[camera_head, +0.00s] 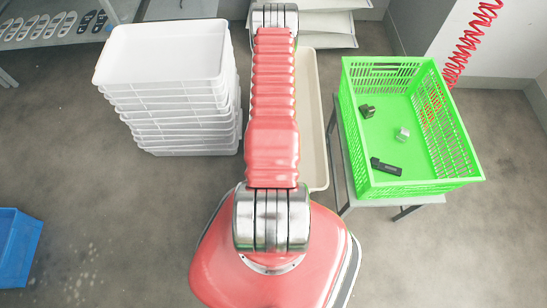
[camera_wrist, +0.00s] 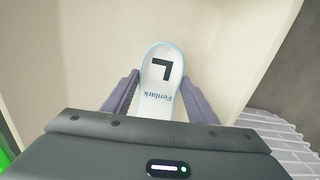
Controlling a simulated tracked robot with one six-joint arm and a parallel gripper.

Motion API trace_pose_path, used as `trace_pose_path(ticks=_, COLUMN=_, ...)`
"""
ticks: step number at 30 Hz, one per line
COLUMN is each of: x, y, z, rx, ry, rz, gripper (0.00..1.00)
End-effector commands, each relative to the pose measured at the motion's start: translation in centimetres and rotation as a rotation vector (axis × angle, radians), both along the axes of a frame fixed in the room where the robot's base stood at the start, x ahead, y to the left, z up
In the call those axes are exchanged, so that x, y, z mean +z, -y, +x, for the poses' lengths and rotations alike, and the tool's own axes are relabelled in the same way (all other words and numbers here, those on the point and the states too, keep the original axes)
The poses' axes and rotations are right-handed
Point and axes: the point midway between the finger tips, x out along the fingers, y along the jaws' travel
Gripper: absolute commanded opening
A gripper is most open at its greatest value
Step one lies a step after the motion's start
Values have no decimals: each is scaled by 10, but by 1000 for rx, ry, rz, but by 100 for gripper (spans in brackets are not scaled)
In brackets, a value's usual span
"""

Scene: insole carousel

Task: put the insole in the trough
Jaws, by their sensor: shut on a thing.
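The insole (camera_wrist: 160,70) is white with a pale blue edge, a black L-shaped mark and the word "Fenlark". My gripper (camera_wrist: 160,77) is shut on it, with a grey-purple finger on each side. The cream trough (camera_wrist: 95,50) fills most of the wrist view behind the insole. I cannot tell how far the insole is from the trough floor. In the head view the trough (camera_head: 313,120) is a long, narrow shape partly hidden behind my red arm. My gripper and the insole are hidden there.
A stack of white trays (camera_head: 165,55) stands left of the trough. A green crate (camera_head: 420,190) with several small dark and light parts stands on a table to the right. A blue bin (camera_head: 18,245) is at far left. A rack holding insoles (camera_head: 45,25) is at upper left.

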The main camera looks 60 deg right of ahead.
Motion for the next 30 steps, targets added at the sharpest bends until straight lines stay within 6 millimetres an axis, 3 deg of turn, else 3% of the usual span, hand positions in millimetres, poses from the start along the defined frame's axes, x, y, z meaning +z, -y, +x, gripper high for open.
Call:
trace_pose_path(ticks=9, x=-34, y=-1, z=0, rx=1, ry=-1, rz=2, gripper=31)
trace_pose_path(ticks=19, x=-38, y=-1, z=0, rx=1, ry=0, rz=0, gripper=31)
trace_pose_path(ticks=20, x=-38, y=-1, z=0, rx=1, ry=0, rz=0, gripper=55)
trace_pose_path(ticks=27, x=-38, y=-1, z=0, rx=1, ry=0, rz=0, gripper=71)
trace_pose_path(ticks=30, x=-38, y=-1, z=0, rx=1, ry=0, rz=0, gripper=71)
